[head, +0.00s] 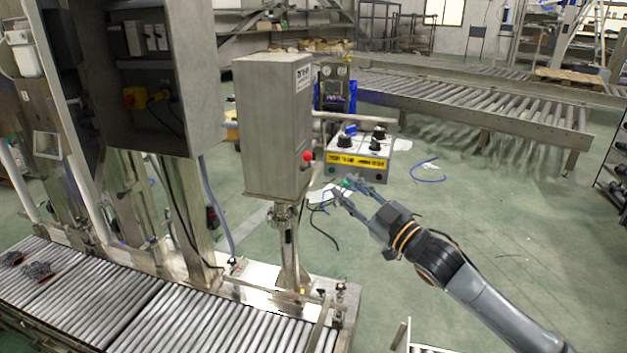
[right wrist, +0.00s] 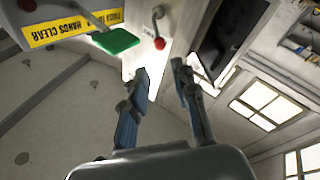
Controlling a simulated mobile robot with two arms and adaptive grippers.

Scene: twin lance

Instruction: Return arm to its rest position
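My right arm comes in from the lower right in the head view. Its gripper (head: 344,187) is in front of the control box (head: 341,170), which has black knobs and a yellow label. In the right wrist view the two blue-grey fingers of this gripper (right wrist: 161,72) stand apart with nothing between them. My left arm is not in view.
A tall grey cabinet (head: 270,125) stands on a post left of my right gripper. A roller conveyor (head: 185,318) runs along the lower left. Another conveyor (head: 470,105) crosses the back. The green floor (head: 480,220) around my right forearm is mostly clear.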

